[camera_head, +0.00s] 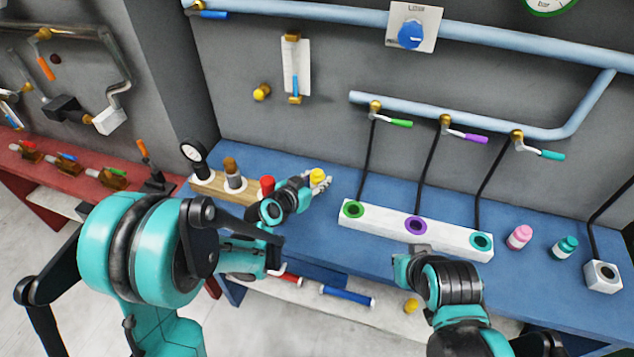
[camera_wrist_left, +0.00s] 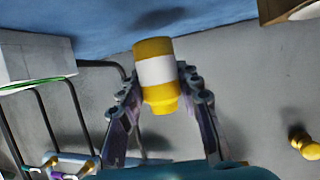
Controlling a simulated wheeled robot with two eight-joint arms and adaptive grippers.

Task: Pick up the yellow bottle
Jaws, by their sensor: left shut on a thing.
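The yellow bottle (camera_head: 318,175), with a white band, is held in my left gripper (camera_head: 322,184) above the blue workbench (camera_head: 300,222). In the left wrist view the bottle (camera_wrist_left: 155,72) sits between the two fingers of my left gripper (camera_wrist_left: 160,95), which are closed on its sides. Its shadow lies on the blue surface apart from it. My right arm shows at the lower right in the head view, but I see no fingers of its gripper.
A white block (camera_head: 386,222) with green, purple and teal rings stands right of the left gripper. A wooden holder (camera_head: 213,186) with a gauge is to its left. A pink bottle (camera_head: 519,237) and a teal bottle (camera_head: 565,248) stand at the right. Pipes run along the wall.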

